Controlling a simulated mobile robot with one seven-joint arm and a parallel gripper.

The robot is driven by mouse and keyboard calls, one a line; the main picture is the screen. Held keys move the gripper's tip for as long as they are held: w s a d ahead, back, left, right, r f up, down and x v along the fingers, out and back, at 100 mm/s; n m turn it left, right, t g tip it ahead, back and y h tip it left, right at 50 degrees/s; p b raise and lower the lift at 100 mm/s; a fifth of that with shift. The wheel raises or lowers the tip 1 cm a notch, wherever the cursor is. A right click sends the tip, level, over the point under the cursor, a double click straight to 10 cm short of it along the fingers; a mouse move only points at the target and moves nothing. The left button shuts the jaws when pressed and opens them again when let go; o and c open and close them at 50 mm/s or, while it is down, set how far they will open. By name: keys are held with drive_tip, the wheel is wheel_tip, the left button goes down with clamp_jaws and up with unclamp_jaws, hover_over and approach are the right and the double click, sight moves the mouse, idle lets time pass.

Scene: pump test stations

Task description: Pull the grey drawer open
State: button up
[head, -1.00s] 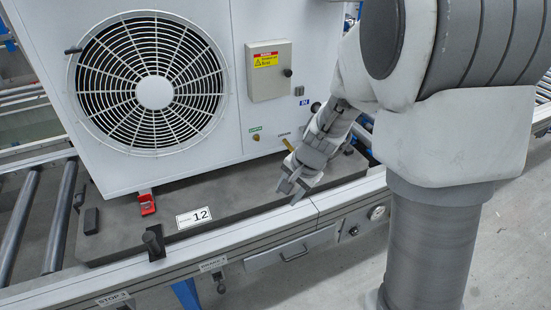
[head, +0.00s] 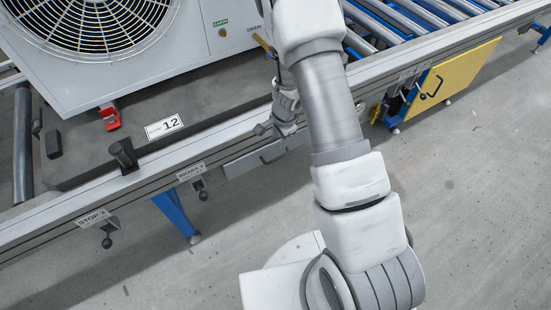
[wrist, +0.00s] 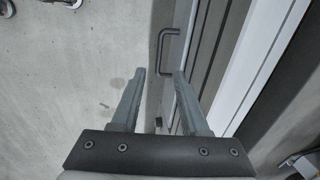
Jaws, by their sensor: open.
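The grey drawer (head: 238,166) sits under the conveyor's front rail in the head view and looks closed. My arm covers part of its right side. In the wrist view, the drawer's dark bar handle (wrist: 162,50) stands out from the narrow drawer front (wrist: 155,88). My gripper (wrist: 159,73) is open and empty, its two fingers pointing toward the handle.
The fan unit (head: 150,60) stands on a dark pallet (head: 85,170) on the conveyor. A black post (head: 124,155) and hanging knobs labelled STOP and BRAKE are left of the drawer. A yellow panel (head: 455,75) is at right. The floor in front is clear.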

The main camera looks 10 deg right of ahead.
sight(275, 159)
drive_tip(key=f+b, duration=0.1)
drive_tip(key=f, duration=0.3)
drive_tip(key=w+f+b, duration=0.1)
drive_tip(key=f, duration=0.3)
drive_tip(key=w+f+b, duration=0.1)
drive_tip(key=f, duration=0.3)
drive_tip(key=shift+w+a+b, duration=0.1)
drive_tip(key=shift+a+b, duration=0.25)
drive_tip(key=shift+b, duration=0.05)
clamp_jaws()
idle(0.7)
